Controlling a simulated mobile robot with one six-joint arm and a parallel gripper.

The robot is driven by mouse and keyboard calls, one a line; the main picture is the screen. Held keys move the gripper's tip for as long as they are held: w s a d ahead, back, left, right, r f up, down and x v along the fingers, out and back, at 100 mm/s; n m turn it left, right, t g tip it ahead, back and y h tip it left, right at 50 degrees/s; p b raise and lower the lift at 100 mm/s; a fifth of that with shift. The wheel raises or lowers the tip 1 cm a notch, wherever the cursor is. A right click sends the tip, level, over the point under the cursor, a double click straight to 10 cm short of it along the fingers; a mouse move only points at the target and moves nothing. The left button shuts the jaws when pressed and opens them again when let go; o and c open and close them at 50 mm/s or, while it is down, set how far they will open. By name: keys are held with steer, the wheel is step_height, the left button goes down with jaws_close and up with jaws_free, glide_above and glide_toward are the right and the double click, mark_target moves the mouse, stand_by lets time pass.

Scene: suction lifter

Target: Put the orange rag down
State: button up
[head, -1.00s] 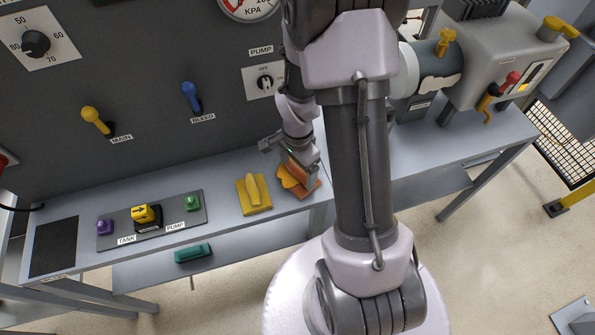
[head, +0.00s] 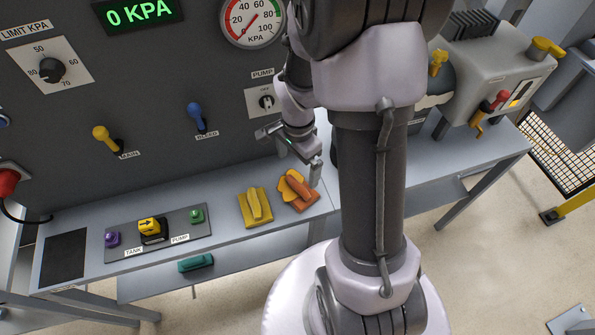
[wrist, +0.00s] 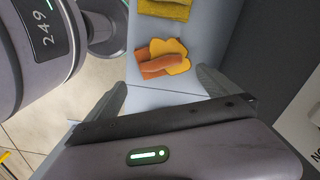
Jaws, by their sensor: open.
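The orange rag (head: 299,191) lies crumpled on the grey bench top, with a yellow-orange piece showing beside and partly under it. It also shows in the wrist view (wrist: 160,62), beyond the fingertips. My gripper (head: 290,155) is open and empty, a little above and behind the rag, apart from it. In the wrist view the two fingers (wrist: 162,90) are spread wide with bare bench between them.
A yellow rag (head: 255,207) lies just left of the orange one. A panel with purple, yellow and green controls (head: 158,233) sits further left. The wall panel with levers (head: 107,140) and knobs stands behind. The bench's front edge is close to the rags.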

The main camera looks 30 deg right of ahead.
steer(key=s+a+r+n+t, duration=0.1)
steer(key=a+r+n+t, duration=0.2)
steer(key=r, duration=0.5)
steer(key=s+a+r+n, duration=0.1)
steer(key=a+r+n, duration=0.1)
steer(key=a+r, duration=0.45)
steer(key=s+a+r+n+t+y, duration=0.2)
steer(key=s+a+r+n, duration=0.4)
steer(key=s+r, duration=0.3)
steer(key=shift+r+n+t, duration=0.15)
steer(key=shift+n+t, duration=0.25)
steer(key=shift+n, duration=0.2)
steer(key=shift+a, duration=0.1)
step_height(320, 180, down, 4)
steer(key=b, duration=0.3)
steer(key=shift+b, duration=0.4)
